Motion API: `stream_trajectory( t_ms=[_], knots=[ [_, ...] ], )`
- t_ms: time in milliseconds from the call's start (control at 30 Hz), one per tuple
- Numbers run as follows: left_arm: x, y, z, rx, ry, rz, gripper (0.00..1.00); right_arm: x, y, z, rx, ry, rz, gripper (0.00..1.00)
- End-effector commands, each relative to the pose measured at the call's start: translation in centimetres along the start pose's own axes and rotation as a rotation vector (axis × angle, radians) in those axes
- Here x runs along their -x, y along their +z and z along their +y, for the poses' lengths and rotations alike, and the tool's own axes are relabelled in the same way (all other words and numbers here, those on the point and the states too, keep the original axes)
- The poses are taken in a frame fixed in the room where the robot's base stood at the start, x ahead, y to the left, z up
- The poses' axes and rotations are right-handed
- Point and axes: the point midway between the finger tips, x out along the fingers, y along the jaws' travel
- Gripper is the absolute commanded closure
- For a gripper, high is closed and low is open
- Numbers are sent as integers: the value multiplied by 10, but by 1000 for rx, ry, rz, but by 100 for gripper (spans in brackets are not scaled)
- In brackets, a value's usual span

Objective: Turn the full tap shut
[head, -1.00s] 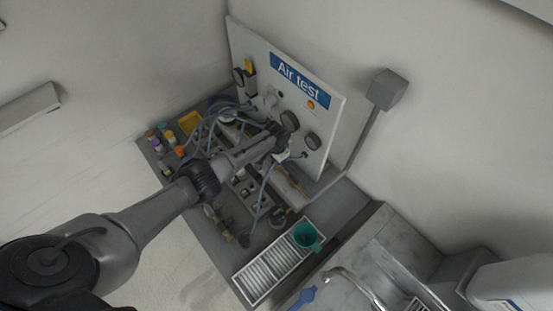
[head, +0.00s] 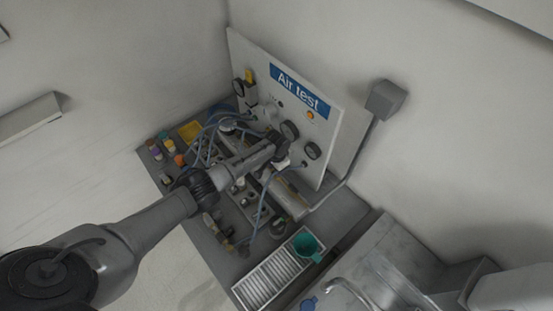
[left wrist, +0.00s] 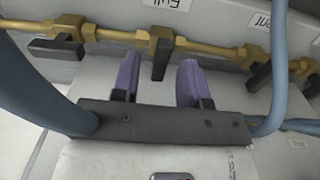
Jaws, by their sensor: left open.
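The full tap (left wrist: 160,58) has a black lever on a brass pipe in the left wrist view, below an upside-down label that reads "Full" (left wrist: 168,4). Its lever stands across the pipe. My left gripper (left wrist: 157,78) is open, with one purple finger on each side of the lever's line. The lever's end lies between the fingertips, with a gap visible on both sides. In the head view my left arm reaches to the foot of the "Air test" panel (head: 300,92), and its wrist hides the taps there. My right gripper is not in view.
Other black-levered taps sit on the same pipe, to the left (left wrist: 55,48) and right (left wrist: 260,76). Blue hoses (left wrist: 276,60) run close on both sides of the gripper. A slatted tray (head: 268,276) with a green cup (head: 306,244) stands near the sink.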

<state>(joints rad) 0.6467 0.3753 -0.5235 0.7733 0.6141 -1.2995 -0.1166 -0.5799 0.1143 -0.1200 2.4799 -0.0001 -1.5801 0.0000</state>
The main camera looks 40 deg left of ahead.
Motion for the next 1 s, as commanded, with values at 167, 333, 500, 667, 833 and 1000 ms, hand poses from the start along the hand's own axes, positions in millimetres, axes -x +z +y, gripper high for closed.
stream_trajectory(
  t_ms=[167, 333, 500, 667, 833, 1000],
  knots=[
    [31, -1, -1, -2, -1, 5, 60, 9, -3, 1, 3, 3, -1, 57],
    [65, 0, 0, -2, -1, 4, 60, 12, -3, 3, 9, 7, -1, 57],
    [95, -1, 0, -2, -1, 4, 60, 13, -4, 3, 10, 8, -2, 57],
    [116, 0, 0, -2, -1, 3, 60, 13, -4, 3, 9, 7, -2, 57],
    [128, 0, 0, -1, 0, 2, 60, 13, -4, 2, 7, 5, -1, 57],
    [131, 0, 0, -1, 0, 1, 60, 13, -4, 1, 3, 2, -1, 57]
  ],
)
